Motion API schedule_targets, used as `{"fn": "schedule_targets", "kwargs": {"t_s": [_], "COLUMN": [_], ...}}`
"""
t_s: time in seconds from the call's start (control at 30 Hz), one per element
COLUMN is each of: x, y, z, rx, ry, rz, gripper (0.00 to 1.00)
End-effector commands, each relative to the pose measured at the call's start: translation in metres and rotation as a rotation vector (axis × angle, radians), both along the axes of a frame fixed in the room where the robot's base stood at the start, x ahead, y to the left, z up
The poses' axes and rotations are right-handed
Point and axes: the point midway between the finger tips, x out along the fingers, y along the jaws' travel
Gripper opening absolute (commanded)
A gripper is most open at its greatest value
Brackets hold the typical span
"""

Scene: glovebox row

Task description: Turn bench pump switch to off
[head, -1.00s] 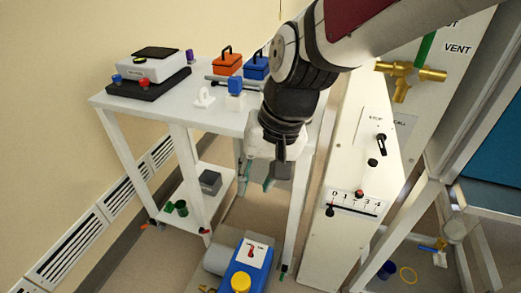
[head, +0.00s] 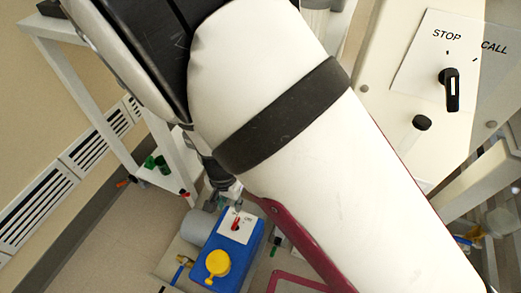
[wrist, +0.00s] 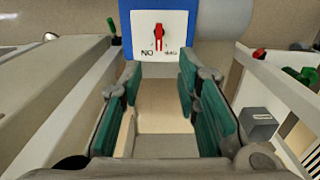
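The bench pump is a blue box (head: 228,262) with a yellow cap (head: 217,263) and a grey cylinder (head: 198,226) beside it, low near the floor. Its white switch plate (head: 246,219) carries a red switch (head: 236,224). In the wrist view the plate (wrist: 176,48) is ahead of the fingers, its ON and OFF lettering upside down. The red switch (wrist: 158,36) stands roughly upright there; which setting it points to I cannot tell. My gripper (wrist: 160,88) is open and empty, its teal pads apart, short of the plate. In the head view it (head: 233,196) is just above the pump, partly hidden.
A white bench with a lower shelf (head: 168,180) stands at the left, green cups (head: 156,163) on it. A white cabinet with a black STOP/CALL knob (head: 450,90) stands at the right. In the wrist view pale frame legs flank the gripper, and a grey box (wrist: 259,124) sits at right.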

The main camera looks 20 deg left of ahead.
Motion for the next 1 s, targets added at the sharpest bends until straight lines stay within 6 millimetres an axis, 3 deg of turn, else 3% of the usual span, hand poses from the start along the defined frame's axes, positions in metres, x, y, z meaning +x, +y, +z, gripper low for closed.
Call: {"fn": "schedule_targets", "kwargs": {"t_s": [0.27, 0.7, 1.0], "x": [-0.001, -0.001, -0.001], "y": [0.000, 0.000, 0.001], "z": [-0.031, -0.115, -0.140], "rx": [-0.005, -0.005, -0.002], "ry": [-0.002, -0.001, -0.002], "rz": [-0.001, -0.001, -0.001], "gripper": [0.30, 0.30, 0.30]}}
